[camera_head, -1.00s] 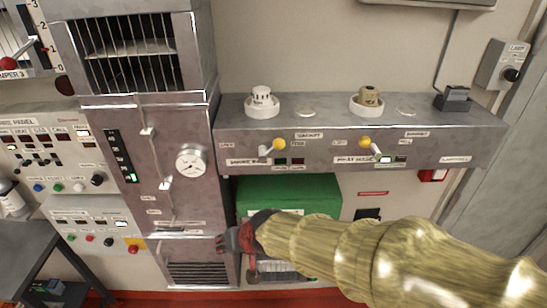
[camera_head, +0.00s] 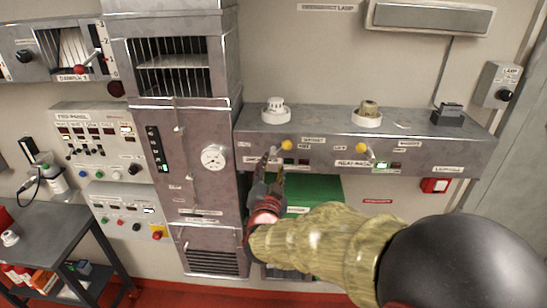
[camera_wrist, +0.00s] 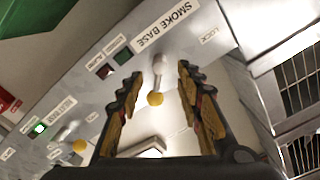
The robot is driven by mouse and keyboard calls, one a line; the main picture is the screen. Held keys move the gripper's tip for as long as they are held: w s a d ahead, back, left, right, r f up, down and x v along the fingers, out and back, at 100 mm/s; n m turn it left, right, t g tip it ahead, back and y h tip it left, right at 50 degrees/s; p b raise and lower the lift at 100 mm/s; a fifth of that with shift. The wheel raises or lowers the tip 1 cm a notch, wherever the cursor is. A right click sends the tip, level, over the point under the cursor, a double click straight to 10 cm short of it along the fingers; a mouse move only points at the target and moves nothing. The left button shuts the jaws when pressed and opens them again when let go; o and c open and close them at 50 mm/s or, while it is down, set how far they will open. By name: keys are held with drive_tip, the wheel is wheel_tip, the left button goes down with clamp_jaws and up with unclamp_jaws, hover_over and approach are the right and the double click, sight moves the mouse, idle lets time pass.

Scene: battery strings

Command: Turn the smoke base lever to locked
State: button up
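The smoke base lever (camera_wrist: 157,80) has a pale stem and a yellow knob; in the wrist view it stands on the grey panel beside the SMOKE BASE label (camera_wrist: 168,22). A lock label (camera_wrist: 208,38) is to its right there. In the head view its yellow knob (camera_head: 287,145) shows on the shelf front, left of the similar heat lever (camera_head: 361,147). My gripper (camera_wrist: 160,78) is open, its fingers to either side of the lever in the wrist view; contact cannot be told. In the head view my gripper (camera_head: 270,172) points up just below the knob and partly hides the panel.
A white detector (camera_head: 276,112) and a tan-topped one (camera_head: 368,115) stand on the shelf (camera_head: 320,121). A grey cabinet with a gauge (camera_head: 214,157) is left of my gripper. A green box (camera_head: 318,190) is below the shelf. The heat panel's green light (camera_wrist: 40,128) is lit.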

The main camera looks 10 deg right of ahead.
sight(273, 157)
drive_tip(key=shift+p+x, duration=0.55)
drive_tip(key=shift+x, duration=2.65)
drive_tip(key=shift+c, duration=1)
clamp_jaws()
